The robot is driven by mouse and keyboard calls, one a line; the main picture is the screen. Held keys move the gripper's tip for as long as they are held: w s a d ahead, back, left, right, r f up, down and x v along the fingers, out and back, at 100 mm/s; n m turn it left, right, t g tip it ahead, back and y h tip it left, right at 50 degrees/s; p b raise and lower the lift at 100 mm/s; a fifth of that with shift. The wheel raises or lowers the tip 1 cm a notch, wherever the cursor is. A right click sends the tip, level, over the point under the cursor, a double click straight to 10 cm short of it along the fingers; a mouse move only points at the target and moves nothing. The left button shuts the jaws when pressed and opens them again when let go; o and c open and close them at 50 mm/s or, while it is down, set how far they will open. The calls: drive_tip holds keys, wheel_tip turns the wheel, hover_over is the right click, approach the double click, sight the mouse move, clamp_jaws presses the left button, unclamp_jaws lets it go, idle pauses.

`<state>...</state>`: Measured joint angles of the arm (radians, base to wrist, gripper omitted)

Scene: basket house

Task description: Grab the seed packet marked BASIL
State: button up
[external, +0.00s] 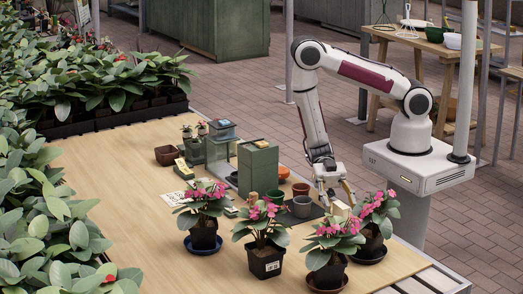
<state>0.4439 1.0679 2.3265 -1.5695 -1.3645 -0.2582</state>
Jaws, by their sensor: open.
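No packet with a readable BASIL mark shows; lettering is too small to read at this size. A small pale item (340,209) sits just below my gripper, partly behind pink flowers, and I cannot tell what it is. My gripper (335,192) points down over the right side of the wooden table (125,215). It is open, and I see nothing held in it. Leaves and flowers hide part of the area under it.
Several pink-flowered potted plants (266,262) line the table's front right. A printed white sheet (174,198) lies left of the boxes. The table's left front is clear.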

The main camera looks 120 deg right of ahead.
idle(0.3)
drive_tip(key=c, duration=1.2)
drive_tip(key=shift+c, duration=0.2)
drive_tip(key=shift+r, duration=0.2)
drive_tip(key=shift+r, duration=4.8)
